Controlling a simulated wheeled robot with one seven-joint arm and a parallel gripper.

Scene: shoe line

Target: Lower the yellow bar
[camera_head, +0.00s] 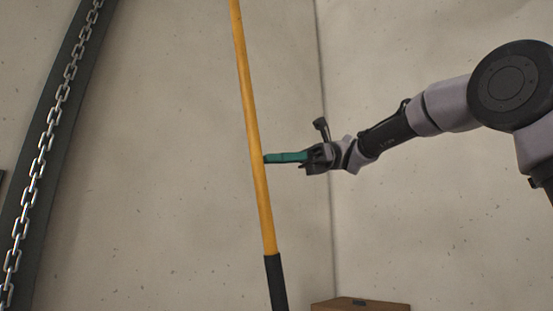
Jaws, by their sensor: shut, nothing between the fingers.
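The yellow bar (250,110) stands steeply, leaning slightly, in the middle of the view. Its upper end runs out of the top of the picture. A black sleeve (275,282) covers its lower part, which runs out of the bottom edge. My gripper (268,158) comes in from the right with its green fingers shut and nothing between them. The fingertips are at the bar's right edge, about mid-height. I cannot tell whether they touch the bar or are a little in front of or behind it.
A dark curved beam (60,150) with a metal chain (40,160) rises at the left. A brown wooden box (360,305) shows at the bottom, right of the bar. Plain pale walls meet in a corner behind the arm. The space between beam and bar looks clear.

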